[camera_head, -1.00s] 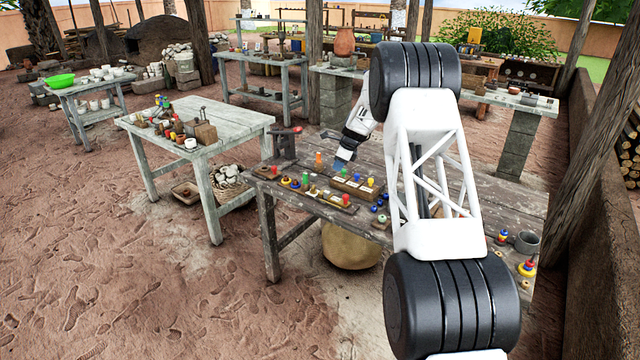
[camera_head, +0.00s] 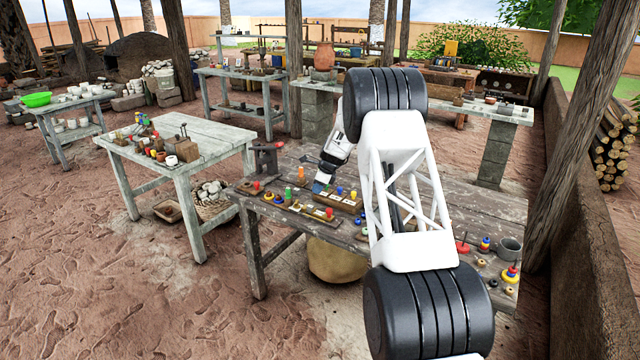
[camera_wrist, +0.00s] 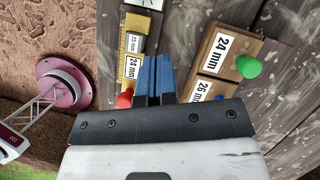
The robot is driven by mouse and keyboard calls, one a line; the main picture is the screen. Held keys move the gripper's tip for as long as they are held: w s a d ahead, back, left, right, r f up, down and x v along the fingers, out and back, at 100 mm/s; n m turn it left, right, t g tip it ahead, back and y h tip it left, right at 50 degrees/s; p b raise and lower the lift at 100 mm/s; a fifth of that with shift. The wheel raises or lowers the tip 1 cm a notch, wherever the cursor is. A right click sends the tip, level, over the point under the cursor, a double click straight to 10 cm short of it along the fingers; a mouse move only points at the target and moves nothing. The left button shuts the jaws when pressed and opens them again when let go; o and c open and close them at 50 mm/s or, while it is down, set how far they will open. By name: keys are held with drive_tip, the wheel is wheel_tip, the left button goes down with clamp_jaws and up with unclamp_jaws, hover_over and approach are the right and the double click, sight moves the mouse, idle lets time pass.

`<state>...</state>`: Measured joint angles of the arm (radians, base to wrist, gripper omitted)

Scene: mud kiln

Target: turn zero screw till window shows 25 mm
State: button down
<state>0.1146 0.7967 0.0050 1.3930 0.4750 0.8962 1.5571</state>
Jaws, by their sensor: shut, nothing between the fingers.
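My gripper (camera_head: 319,187) is low over the front table in the head view. In the wrist view its blue fingers (camera_wrist: 155,78) are together and empty. Left of them is a narrow yellow piece (camera_wrist: 137,20) with a "25 mm" label (camera_wrist: 133,42) and a "24 mm" label (camera_wrist: 131,67). A red knob (camera_wrist: 124,98) is close to the fingers' left side. Right of them is a wooden block (camera_wrist: 222,58) labelled "24 mm" and "26 mm", with a green knob (camera_wrist: 249,67) and a partly hidden blue knob. I cannot tell which part is the zero screw or which label is the window.
The front table (camera_head: 440,190) also carries coloured pegs and rings, a grey cup (camera_head: 509,248) and a dark vise-like tool (camera_head: 266,157) at its left end. A pale table (camera_head: 190,135) stands to the left. A wooden post and low wall border the right.

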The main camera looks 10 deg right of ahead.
sight(297, 204)
drive_tip(key=x, duration=0.5)
drive_tip(key=shift+f, duration=0.15)
drive_tip(key=shift+w+a, duration=0.2)
drive_tip(key=shift+a, duration=0.3)
drive_tip(key=shift+w+a, duration=0.15)
drive_tip(key=shift+a, duration=0.4)
drive_tip(key=shift+w+a, duration=0.4)
drive_tip(key=shift+a, duration=0.45)
drive_tip(key=shift+w+a+n+g, duration=0.3)
drive_tip(key=shift+a+n+g, duration=0.1)
drive_tip(key=shift+n, duration=0.4)
drive_tip(key=n, duration=0.2)
drive_tip(key=n+g, duration=0.1)
drive_tip(key=n, duration=0.1)
drive_tip(key=shift+w+a+g, duration=0.2)
drive_tip(key=shift+w+g, duration=0.1)
drive_tip(key=shift+w, duration=0.05)
drive_tip(key=shift+a+f, duration=0.15)
